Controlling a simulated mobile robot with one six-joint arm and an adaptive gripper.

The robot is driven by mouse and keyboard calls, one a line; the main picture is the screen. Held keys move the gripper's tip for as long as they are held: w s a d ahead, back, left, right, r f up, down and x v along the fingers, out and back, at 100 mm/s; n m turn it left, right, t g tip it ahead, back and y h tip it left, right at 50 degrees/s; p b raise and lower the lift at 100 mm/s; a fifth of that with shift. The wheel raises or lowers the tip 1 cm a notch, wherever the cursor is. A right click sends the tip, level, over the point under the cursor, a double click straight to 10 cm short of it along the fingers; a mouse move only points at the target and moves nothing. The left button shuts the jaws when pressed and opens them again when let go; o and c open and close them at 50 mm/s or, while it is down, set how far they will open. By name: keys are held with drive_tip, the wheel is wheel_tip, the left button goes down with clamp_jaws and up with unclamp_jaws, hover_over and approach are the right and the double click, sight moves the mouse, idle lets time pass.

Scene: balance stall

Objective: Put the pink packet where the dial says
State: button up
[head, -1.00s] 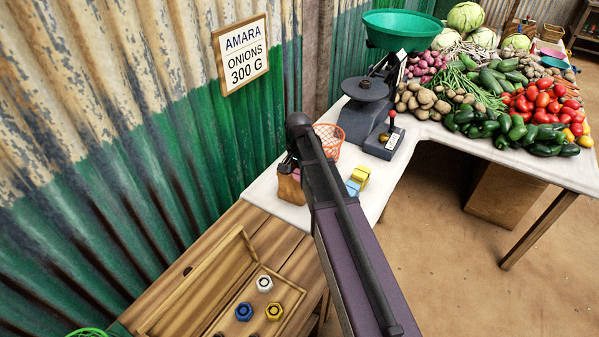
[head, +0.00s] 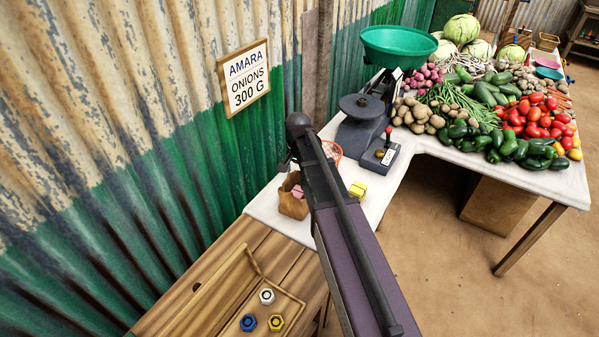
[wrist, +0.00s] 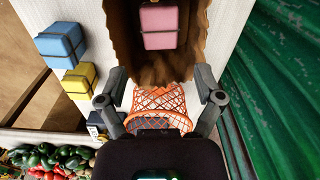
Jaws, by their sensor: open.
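The pink packet (wrist: 158,25) lies inside an open brown paper bag (wrist: 185,62) in the wrist view. In the head view its pink top (head: 297,191) shows in the bag (head: 292,205), just left of my arm. My gripper (wrist: 160,77) is open and empty, with its fingers spread below the bag's near edge in the wrist view. In the head view my arm hides it. A scale with a green pan (head: 398,47) and a round dark plate stands on the white table; I cannot read a dial.
An orange wire basket (wrist: 160,108) lies between my fingers in the wrist view. A blue packet (wrist: 60,43) and a yellow packet (wrist: 79,80) sit beside the bag. Vegetables (head: 500,115) fill the table's right side. A green corrugated wall (head: 215,160) bounds the left.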

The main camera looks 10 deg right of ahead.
drive_tip(key=shift+r, duration=0.5)
idle(0.4)
drive_tip(key=s+n, duration=0.8)
drive_tip(key=s, duration=1)
drive_tip(key=shift+s+d, duration=0.15)
drive_tip(key=shift+d, duration=0.1)
drive_tip(key=shift+r+p, duration=0.95)
drive_tip(key=shift+p, duration=0.25)
